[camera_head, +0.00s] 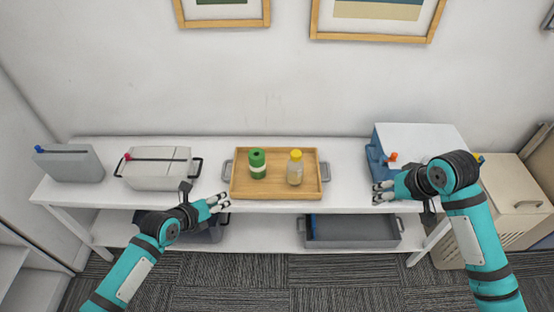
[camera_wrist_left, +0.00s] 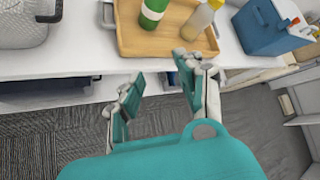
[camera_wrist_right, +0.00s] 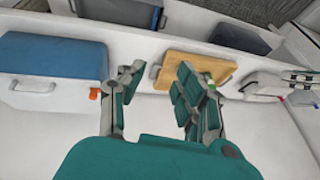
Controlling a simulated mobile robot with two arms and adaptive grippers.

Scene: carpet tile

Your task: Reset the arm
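My left gripper (camera_head: 218,203) is in front of the white table's front edge, just left of the wooden tray. In the left wrist view its fingers (camera_wrist_left: 158,85) are apart with nothing between them. My right gripper (camera_head: 384,192) is over the table's right part, in front of the blue and white box. In the right wrist view its fingers (camera_wrist_right: 155,85) are spread and empty. Both arms reach in from the lower corners of the head view, and neither gripper touches an object that I can see.
The wooden tray (camera_head: 278,194) holds a green container (camera_head: 257,164) and a yellow-capped bottle (camera_head: 295,168). A grey case (camera_head: 158,176), a small grey box (camera_head: 70,164) and the blue box (camera_head: 378,166) share the table (camera_head: 345,160). Grey bins (camera_head: 352,232) sit on the lower shelf.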

